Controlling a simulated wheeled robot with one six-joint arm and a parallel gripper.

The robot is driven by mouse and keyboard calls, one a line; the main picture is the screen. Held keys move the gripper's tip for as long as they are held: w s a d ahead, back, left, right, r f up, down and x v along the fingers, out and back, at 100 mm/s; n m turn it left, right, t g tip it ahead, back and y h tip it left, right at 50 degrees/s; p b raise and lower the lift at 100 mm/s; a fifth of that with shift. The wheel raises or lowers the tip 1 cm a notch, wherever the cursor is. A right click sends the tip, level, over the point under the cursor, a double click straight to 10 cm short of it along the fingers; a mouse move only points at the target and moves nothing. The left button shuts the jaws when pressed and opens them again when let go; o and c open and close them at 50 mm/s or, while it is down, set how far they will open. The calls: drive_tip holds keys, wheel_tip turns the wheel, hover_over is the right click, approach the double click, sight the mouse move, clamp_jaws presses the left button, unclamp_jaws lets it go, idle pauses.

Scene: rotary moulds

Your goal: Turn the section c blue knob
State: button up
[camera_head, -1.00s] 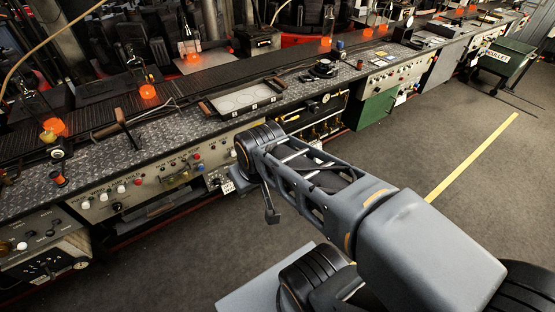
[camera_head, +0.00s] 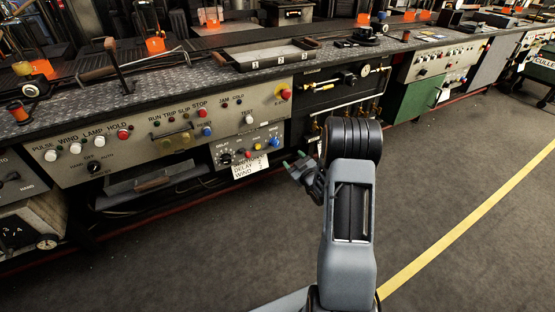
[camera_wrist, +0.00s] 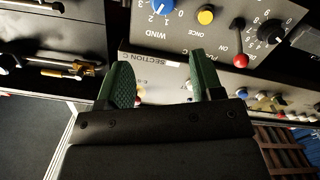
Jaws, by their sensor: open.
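The blue knob (camera_head: 273,142) sits at the right end of a small lower panel, right of a yellow button (camera_head: 257,146) and a red-balled lever (camera_head: 249,154). The wrist view shows it upside down, as a blue dial knob (camera_wrist: 162,6) beside the word WIND, cut by the top edge. A SECTION C label (camera_wrist: 160,60) is on the strip beyond my fingers. My gripper (camera_head: 292,161) is open and empty, to the right of and slightly below the knob. Its green fingers (camera_wrist: 163,80) are spread apart in the wrist view, and the knob is not between them.
A black knob (camera_head: 226,158) is at the panel's left end. Another blue knob (camera_head: 206,131) is on the wider panel above. Dark pipework with brass valves (camera_head: 340,85) lies right of the panel. The counter (camera_head: 150,98) overhangs above. The floor in front is clear.

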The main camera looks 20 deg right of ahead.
sight(277, 145)
drive_tip(key=shift+t+y, duration=0.3)
drive_tip(key=shift+y, duration=0.1)
drive_tip(key=w+b, duration=0.1)
drive_tip(key=w, duration=0.3)
drive_tip(key=w+a+f+b, duration=0.1)
drive_tip(key=w, duration=0.4)
drive_tip(key=w+f+b, duration=0.1)
drive_tip(key=w, duration=0.3)
drive_tip(key=shift+w+a+f, duration=0.15)
drive_tip(key=shift+f, duration=0.05)
drive_tip(key=shift+c, duration=0.3)
drive_tip(key=c, duration=0.9)
drive_tip(key=shift+o, duration=0.2)
drive_tip(key=shift+b, duration=0.4)
